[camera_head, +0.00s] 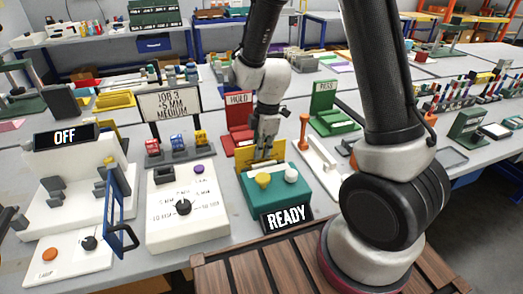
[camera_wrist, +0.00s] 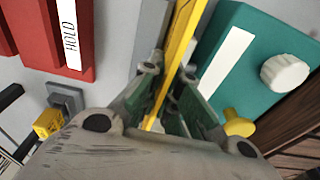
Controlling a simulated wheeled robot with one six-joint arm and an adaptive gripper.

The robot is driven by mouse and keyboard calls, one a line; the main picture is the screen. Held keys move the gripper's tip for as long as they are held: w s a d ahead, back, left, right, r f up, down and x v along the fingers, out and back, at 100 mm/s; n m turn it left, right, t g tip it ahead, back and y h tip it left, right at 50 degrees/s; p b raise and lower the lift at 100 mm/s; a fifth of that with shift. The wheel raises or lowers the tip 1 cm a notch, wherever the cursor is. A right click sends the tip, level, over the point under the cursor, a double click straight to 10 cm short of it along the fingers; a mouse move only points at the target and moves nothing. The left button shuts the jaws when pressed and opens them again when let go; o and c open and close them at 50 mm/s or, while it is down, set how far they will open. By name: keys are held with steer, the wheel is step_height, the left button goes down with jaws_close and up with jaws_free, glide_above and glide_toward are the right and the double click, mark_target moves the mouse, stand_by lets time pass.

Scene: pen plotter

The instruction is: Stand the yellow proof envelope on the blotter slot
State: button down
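The yellow proof envelope (camera_head: 246,157) stands upright behind the teal READY box (camera_head: 262,198), under my gripper (camera_head: 265,150). In the wrist view the envelope (camera_wrist: 183,45) shows as a thin yellow edge running between the two fingers of my gripper (camera_wrist: 172,95). The fingers lie close on both sides of it and appear shut on it. The envelope's lower edge is hidden behind the teal box, so I cannot tell whether it touches the table. I cannot make out for sure which thing is the blotter slot.
A red HOLD stand (camera_head: 239,113) is left of my gripper and a green PASS stand (camera_head: 323,98) is right of it. The teal box carries a yellow knob (camera_head: 263,180) and a white knob (camera_head: 291,175). A white dial panel (camera_head: 187,222) stands left.

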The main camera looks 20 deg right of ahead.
steer(key=c, duration=1.6)
jaws_free()
steer(key=shift+c, duration=0.2)
steer(key=r, duration=0.4)
steer(key=d+r, duration=0.1)
steer(key=r, duration=0.7)
steer(key=shift+d+r, duration=0.1)
steer(key=shift+d, duration=0.15)
steer(key=s+d+r+m+t, duration=0.2)
steer(key=s+d+r+m, duration=0.4)
steer(key=s+m, duration=0.3)
steer(key=s+d+r+m+t+h, duration=0.1)
steer(key=s+d+r+m+t, duration=0.1)
steer(key=s+d+r+m, duration=0.5)
steer(key=s+m, duration=0.2)
steer(key=s, duration=0.1)
steer(key=shift+d, duration=0.2)
